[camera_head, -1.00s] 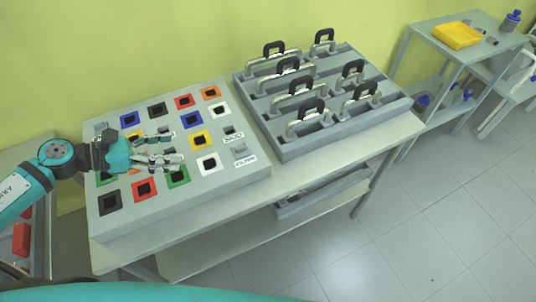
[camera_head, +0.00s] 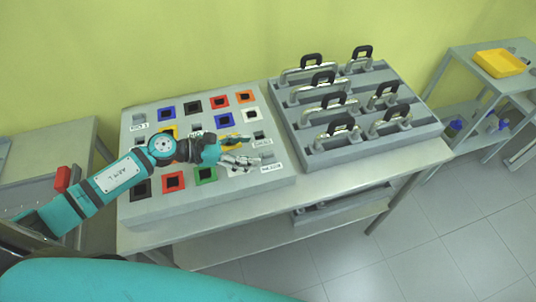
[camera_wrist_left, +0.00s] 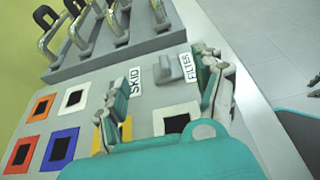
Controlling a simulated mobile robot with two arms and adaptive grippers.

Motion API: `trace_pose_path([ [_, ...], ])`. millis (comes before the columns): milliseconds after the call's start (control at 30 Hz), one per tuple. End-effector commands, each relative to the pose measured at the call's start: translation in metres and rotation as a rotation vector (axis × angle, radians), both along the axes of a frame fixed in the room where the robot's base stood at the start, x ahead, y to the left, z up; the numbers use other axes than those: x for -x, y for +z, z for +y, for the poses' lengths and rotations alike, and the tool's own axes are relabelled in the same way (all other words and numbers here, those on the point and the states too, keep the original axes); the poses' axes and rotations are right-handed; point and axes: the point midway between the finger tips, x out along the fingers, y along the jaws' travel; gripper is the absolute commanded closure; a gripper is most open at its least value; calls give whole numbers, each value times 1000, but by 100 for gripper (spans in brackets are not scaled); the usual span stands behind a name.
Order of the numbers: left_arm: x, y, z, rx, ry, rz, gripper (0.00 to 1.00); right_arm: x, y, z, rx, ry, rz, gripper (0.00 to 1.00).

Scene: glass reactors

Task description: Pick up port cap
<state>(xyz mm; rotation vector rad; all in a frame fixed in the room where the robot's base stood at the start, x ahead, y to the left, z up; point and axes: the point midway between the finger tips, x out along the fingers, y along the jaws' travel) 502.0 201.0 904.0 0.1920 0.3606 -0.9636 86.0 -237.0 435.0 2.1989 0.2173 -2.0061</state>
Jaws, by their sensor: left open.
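A small grey raised piece (camera_wrist_left: 168,71), which may be the port cap, stands on the sloped panel (camera_head: 150,212) beside the FILTER label (camera_wrist_left: 189,67). It also shows at the panel's right side in the head view (camera_head: 267,157). My left gripper (camera_head: 248,150) is open over the panel's right part. In the left wrist view its fingers (camera_wrist_left: 163,75) are spread on either side of the grey piece, with nothing held; I cannot tell whether they touch it. The SKID label (camera_wrist_left: 134,82) is beside the left finger. My right gripper is not in view.
Coloured square ports, such as an orange one (camera_head: 245,97), cover the panel. A grey rack (camera_head: 355,156) of black-topped metal handles stands to the right. A shelf with a yellow tray (camera_head: 499,63) is at the far right. A red object (camera_head: 63,178) lies at left.

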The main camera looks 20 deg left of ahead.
Motion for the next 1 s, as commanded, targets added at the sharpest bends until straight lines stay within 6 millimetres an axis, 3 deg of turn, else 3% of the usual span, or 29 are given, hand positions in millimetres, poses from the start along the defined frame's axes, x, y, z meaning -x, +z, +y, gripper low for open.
trace_pose_path([
  [300, -19, -18, -34, 4, 2, 0, 31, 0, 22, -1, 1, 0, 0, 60],
  [633, -22, -23, -40, -1, 0, 1, 31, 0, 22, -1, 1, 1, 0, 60],
  [1000, -21, -23, -39, 0, 0, 0, 79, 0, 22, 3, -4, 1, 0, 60],
])
